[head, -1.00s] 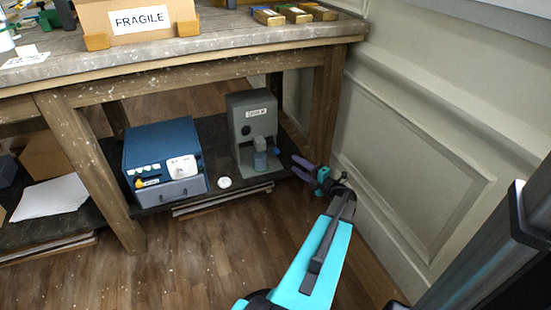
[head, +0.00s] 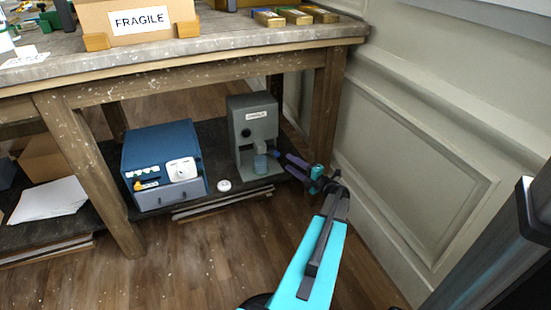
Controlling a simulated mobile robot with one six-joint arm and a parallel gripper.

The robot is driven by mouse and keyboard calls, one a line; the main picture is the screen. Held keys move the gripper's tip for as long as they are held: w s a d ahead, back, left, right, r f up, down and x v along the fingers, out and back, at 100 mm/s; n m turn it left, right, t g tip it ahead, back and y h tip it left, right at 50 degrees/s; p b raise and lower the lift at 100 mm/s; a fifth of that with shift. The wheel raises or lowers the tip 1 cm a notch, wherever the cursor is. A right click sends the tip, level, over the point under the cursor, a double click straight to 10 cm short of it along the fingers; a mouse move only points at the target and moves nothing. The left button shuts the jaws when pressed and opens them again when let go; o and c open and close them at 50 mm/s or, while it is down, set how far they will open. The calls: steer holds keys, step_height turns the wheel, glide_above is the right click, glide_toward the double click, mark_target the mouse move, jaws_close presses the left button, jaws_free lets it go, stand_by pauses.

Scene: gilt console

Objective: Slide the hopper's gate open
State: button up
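The hopper (head: 243,139) is a grey upright machine with a small white label, on the low shelf under the workbench. My gripper (head: 281,160), with purple fingers, reaches in from the right. Its fingers look spread, with their tips close to the blue part. Whether they touch it, I cannot tell. The gate itself is not clearly visible.
A blue box with knobs and a drawer (head: 165,163) stands left of the hopper, with a white disc (head: 224,186) between them. A wooden bench leg (head: 326,112) rises close behind my gripper. The panelled wall (head: 420,165) is on the right.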

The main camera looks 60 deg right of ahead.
mark_target(278, 155)
steer(key=b+x, duration=0.2)
steer(key=x, duration=0.7)
steer(key=shift+w, duration=0.2)
jaws_close()
